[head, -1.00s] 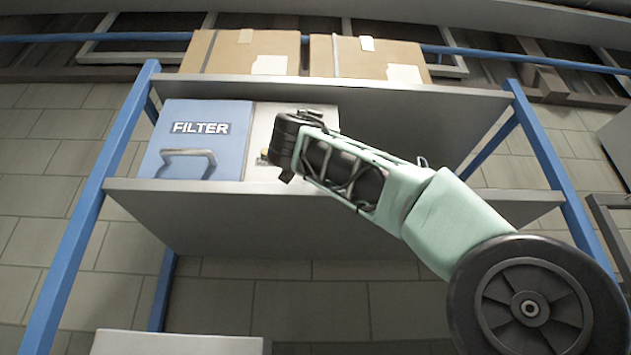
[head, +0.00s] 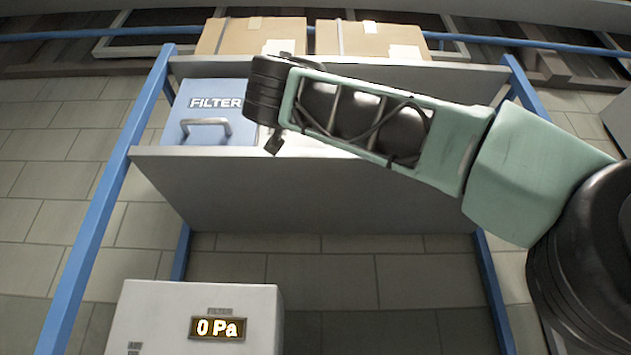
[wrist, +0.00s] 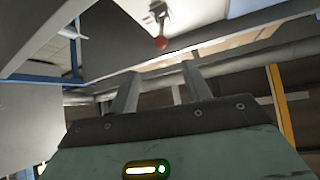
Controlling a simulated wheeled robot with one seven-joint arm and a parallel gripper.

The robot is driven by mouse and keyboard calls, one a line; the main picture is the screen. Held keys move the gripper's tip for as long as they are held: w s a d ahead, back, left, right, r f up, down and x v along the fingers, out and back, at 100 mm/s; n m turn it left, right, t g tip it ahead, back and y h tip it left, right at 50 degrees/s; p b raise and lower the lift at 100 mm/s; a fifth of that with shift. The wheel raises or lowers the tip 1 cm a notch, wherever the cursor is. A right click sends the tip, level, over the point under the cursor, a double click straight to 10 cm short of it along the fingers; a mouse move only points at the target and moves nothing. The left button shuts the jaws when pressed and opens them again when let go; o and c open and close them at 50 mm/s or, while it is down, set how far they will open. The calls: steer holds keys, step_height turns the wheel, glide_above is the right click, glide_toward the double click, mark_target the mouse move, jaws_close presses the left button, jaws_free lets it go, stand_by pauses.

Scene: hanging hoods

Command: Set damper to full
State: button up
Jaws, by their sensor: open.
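In the wrist view a small red ball knob (wrist: 160,43) sits on the end of a short lever (wrist: 158,14) hanging beside a pale panel; I take it for the damper handle, but no label is readable there. My gripper (wrist: 161,70) is open, its two grey fingers apart with nothing between them. The knob shows beyond the fingertips, roughly between them in the picture, and looks apart from them. In the head view my arm crosses in front of the hood unit, and the fingers and the knob cannot be made out.
A blue FILTER panel (head: 208,125) with a grey handle is left of my wrist. Blue posts (head: 105,200) frame the grey shelf (head: 310,195). Cardboard boxes (head: 250,37) stand on top. A white box's display (head: 217,328) reads 0 Pa at lower left.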

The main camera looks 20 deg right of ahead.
steer(key=shift+v, duration=1.1)
steer(key=shift+w+f, duration=0.1)
